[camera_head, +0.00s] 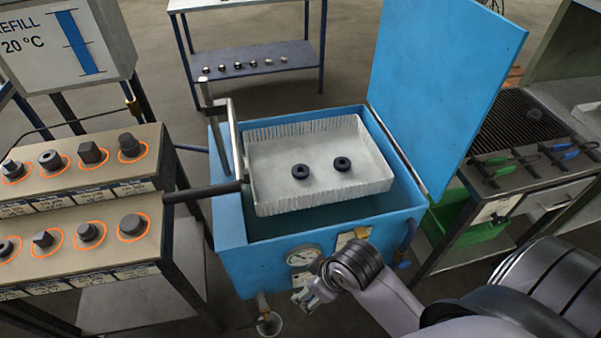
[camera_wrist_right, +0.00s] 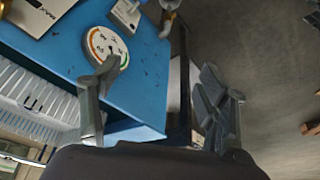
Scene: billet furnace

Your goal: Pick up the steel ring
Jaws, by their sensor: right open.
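Two dark ring-shaped pieces lie flat and apart in a pale ribbed basket (camera_head: 285,195): a left ring (camera_head: 300,172) and a right ring (camera_head: 342,164). The basket sits in the open blue tank (camera_head: 232,240). My right gripper (camera_head: 310,294) is in front of the tank, below the basket and close to the gauge. In the right wrist view my right gripper (camera_wrist_right: 160,88) is open and empty, with the tank's front beyond. My left gripper is not in view.
The raised blue lid (camera_head: 440,85) stands at the tank's right. A handle bar (camera_head: 205,191) reaches from the basket toward the left rack (camera_head: 82,237). A gauge (camera_head: 302,255) is on the tank front. A grilled bench (camera_head: 520,120) is at right, a table (camera_head: 255,56) behind.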

